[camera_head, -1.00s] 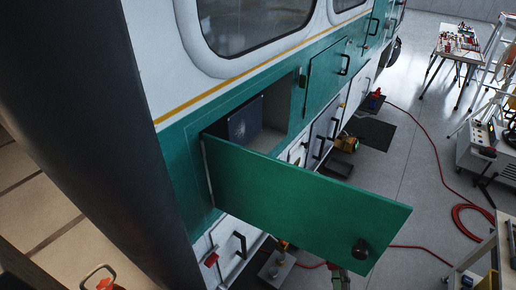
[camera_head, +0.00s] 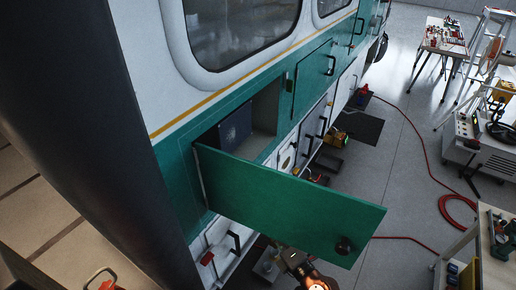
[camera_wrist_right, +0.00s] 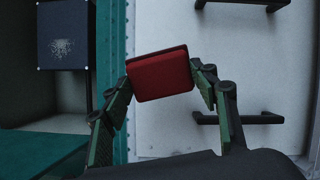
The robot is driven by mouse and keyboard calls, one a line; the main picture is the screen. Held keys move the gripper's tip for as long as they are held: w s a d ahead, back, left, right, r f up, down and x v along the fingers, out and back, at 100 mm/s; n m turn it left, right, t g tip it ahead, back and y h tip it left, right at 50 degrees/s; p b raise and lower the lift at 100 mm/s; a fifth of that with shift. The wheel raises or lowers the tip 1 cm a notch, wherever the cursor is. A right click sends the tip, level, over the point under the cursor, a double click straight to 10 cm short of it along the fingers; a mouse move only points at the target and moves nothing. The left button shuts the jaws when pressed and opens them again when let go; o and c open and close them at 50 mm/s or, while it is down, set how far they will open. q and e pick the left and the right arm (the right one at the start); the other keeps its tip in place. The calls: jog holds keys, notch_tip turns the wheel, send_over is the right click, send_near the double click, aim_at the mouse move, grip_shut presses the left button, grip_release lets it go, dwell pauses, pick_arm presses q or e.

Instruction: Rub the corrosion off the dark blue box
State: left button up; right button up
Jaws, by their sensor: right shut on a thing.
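The dark blue box (camera_head: 238,124) sits inside an open compartment in the green and white helicopter side. In the right wrist view the box (camera_wrist_right: 75,18) is at the upper left, with a pale speckled corrosion patch (camera_wrist_right: 62,47) on its face. My right gripper (camera_wrist_right: 160,75) is shut on a red block-shaped pad (camera_wrist_right: 160,73), held at its two sides. The pad is to the right of the box in that view and apart from it. My left gripper is not in view.
The open green door (camera_head: 290,205) sticks out below and in front of the compartment. Black handles (camera_wrist_right: 240,118) stand out from the white panel. A red hose (camera_head: 425,150) lies on the floor, and a tool table (camera_head: 445,38) stands at the back right.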

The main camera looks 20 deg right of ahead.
jog(key=w+r+n+y+p, duration=0.1)
jog(key=r+n, duration=0.1)
jog(key=r, duration=0.2)
jog(key=w+r+n+y+p, duration=0.1)
jog(key=w+r+n+p, duration=0.1)
jog(key=r, duration=0.3)
jog(key=w+r+n+g+y+p, duration=0.1)
jog(key=r+n+y, duration=0.1)
jog(key=r, duration=0.2)
jog(key=shift+w+r+p, duration=0.25)
jog(key=shift+p, duration=0.1)
notch_tip(320, 180, up, 11)
jog(key=w+n+y+p, duration=0.2)
jog(key=w+n+p, duration=0.1)
jog(key=n, duration=0.1)
jog(key=shift+g, duration=0.4)
jog(key=shift+f+p+x, duration=0.2)
jog(key=shift+p+x, duration=0.05)
jog(key=shift+x, duration=1)
jog(key=shift+f+p+x, duration=0.25)
jog(key=shift+x, duration=1)
jog(key=shift+p+x, duration=0.35)
jog(key=shift+x, duration=0.7)
jog(key=shift+f, duration=0.1)
